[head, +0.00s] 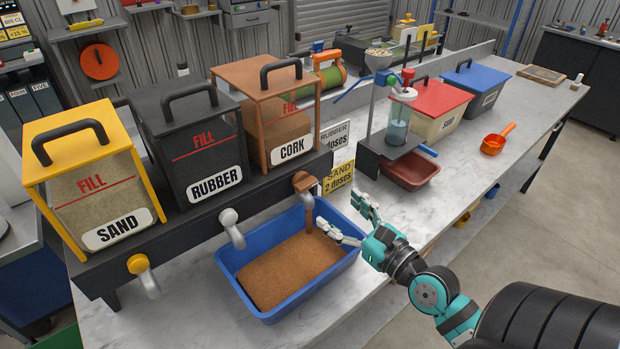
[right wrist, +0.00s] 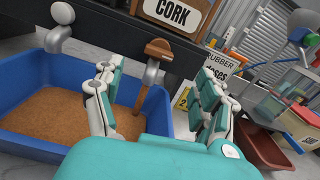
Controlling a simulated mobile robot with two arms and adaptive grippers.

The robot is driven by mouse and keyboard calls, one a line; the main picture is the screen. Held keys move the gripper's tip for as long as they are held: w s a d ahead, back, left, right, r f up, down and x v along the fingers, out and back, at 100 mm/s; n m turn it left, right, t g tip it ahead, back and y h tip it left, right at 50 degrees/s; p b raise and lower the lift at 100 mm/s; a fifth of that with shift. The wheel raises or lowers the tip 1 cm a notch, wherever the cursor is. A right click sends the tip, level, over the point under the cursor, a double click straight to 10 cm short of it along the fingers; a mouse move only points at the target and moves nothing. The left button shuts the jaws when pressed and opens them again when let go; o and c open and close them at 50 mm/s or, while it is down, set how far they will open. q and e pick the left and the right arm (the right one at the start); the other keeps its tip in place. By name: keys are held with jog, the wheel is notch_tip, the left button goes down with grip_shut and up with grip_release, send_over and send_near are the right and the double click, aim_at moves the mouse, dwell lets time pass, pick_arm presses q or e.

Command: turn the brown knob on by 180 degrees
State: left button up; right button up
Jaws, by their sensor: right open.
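The brown knob (head: 303,181) sits on the front of the dispenser, below the bin marked CORK (head: 276,110). In the right wrist view the knob (right wrist: 158,48) shows as a brown handle above a grey spout. A brown stream (head: 308,220) runs from the spout down into the blue tub (head: 228,266), where brown granules lie. My right gripper (head: 342,213) is open and empty, to the right of the knob and lower in the picture, over the tub's right edge. In the right wrist view the knob shows between its spread fingers (right wrist: 160,72), apart from them. My left gripper is out of view.
A grey knob (head: 230,222) under RUBBER and a yellow knob (head: 138,264) under SAND are left of the brown one. Dose signs (head: 339,178) stand close to its right. A dark stand (head: 380,155) with a clear cylinder and a reddish tray (head: 411,173) are farther right.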

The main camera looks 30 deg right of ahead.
aim_at(310, 185)
jog(key=w, duration=0.3)
jog(key=w+p, duration=0.1)
jog(key=w, duration=0.3)
jog(key=w+a+p, duration=0.1)
jog(key=w, duration=0.2)
jog(key=shift+w, duration=0.25)
jog(key=shift+d, duration=0.1)
jog(key=c, duration=1.2)
jog(key=shift+o, duration=0.2)
jog(key=shift+m+p, duration=0.55)
jog(key=shift+m, duration=0.05)
